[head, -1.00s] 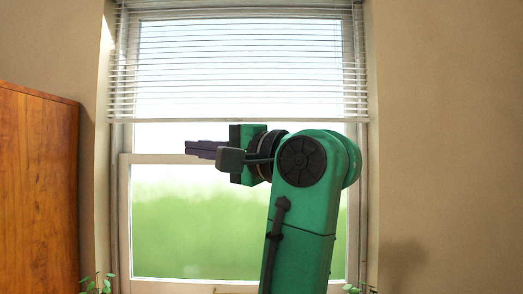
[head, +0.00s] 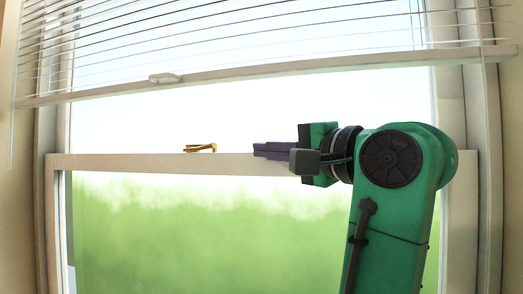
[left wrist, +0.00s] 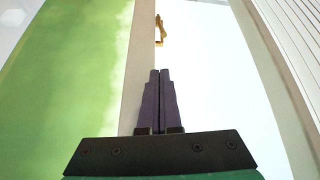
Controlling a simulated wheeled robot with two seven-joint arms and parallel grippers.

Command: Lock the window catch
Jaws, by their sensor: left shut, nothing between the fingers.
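The window catch (head: 200,148) is a small brass piece on top of the white meeting rail (head: 120,162), near the middle of the window. Its lever lies roughly along the rail. It also shows in the left wrist view (left wrist: 159,30), ahead of my fingertips. My left gripper (head: 256,150) is shut and empty, with dark purple fingers pointing left along the rail. Its tips are to the right of the catch, with a gap between them. In the left wrist view the shut fingers (left wrist: 159,72) point towards the catch. My right gripper is not in view.
A white blind (head: 270,72) hangs over the upper window, its bottom bar above my gripper. A small pale piece (head: 165,78) sits on that bar. The window frame (head: 481,180) stands at the right, close to my arm. The space left of the catch is clear.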

